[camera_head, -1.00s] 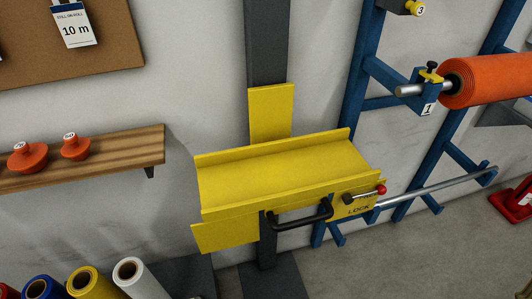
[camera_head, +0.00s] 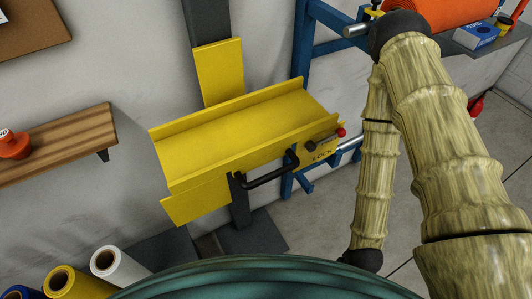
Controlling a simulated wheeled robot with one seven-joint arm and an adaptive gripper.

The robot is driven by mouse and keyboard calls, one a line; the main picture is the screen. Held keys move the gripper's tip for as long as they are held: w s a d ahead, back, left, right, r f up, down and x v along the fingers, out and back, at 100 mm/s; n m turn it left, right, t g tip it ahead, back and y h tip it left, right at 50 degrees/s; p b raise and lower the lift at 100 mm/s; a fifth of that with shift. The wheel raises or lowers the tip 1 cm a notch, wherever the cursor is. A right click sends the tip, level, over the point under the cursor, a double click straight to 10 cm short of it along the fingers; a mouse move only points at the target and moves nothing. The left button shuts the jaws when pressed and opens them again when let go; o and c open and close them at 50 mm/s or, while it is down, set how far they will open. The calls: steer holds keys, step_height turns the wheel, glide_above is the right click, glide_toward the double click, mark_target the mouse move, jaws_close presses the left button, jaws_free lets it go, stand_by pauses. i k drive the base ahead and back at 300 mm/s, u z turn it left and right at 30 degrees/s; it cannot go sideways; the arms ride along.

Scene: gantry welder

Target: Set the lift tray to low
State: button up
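The yellow lift tray (camera_head: 235,130) is a shallow trough with raised long edges, empty, on a dark grey vertical post (camera_head: 208,22) left of centre. A black bar handle (camera_head: 270,175) sticks out along its front. A small lever with a red knob (camera_head: 341,132) sits above the word LOCK (camera_head: 322,155) on a yellow plate at the tray's right end. My arm's jointed links rise at the right, but my gripper is not in view.
A blue rack (camera_head: 303,40) stands right of the tray and holds an orange roll (camera_head: 440,12). A wooden shelf (camera_head: 70,140) with an orange knob-like weight (camera_head: 13,145) is at left. Several coloured rolls (camera_head: 110,262) stand at lower left. The grey floor is open at centre right.

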mark_target(237, 132)
steer(key=z, duration=0.4)
steer(key=k, duration=1.25)
steer(key=u, duration=0.2)
